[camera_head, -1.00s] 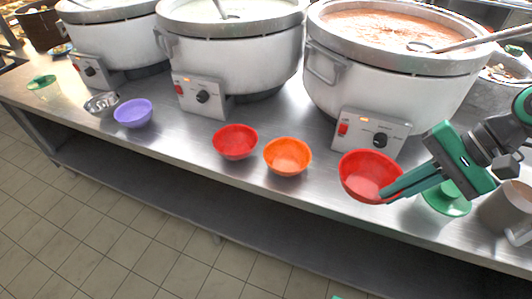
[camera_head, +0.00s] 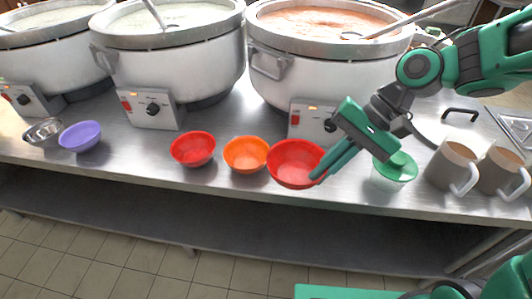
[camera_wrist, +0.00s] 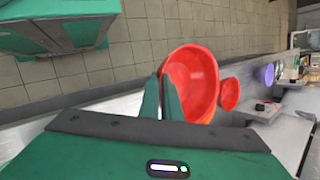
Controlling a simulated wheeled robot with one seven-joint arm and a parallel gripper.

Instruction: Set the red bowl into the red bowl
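My gripper (camera_head: 322,172) is shut on the near right rim of a larger red bowl (camera_head: 290,158), which it holds upright, apparently just above the counter. In the wrist view, the two fingers (camera_wrist: 160,84) are close together at the rim of this red bowl (camera_wrist: 203,75). A smaller red bowl (camera_head: 193,149) stands empty and upright on the counter to the left. An orange bowl (camera_head: 246,154) stands between the two red bowls. A reddish bowl (camera_wrist: 229,95) shows beyond the held one in the wrist view; I cannot tell which it is.
Large pots with control boxes line the back of the steel counter (camera_head: 225,185). A purple bowl (camera_head: 80,136) and a metal bowl (camera_head: 43,132) stand at the left.

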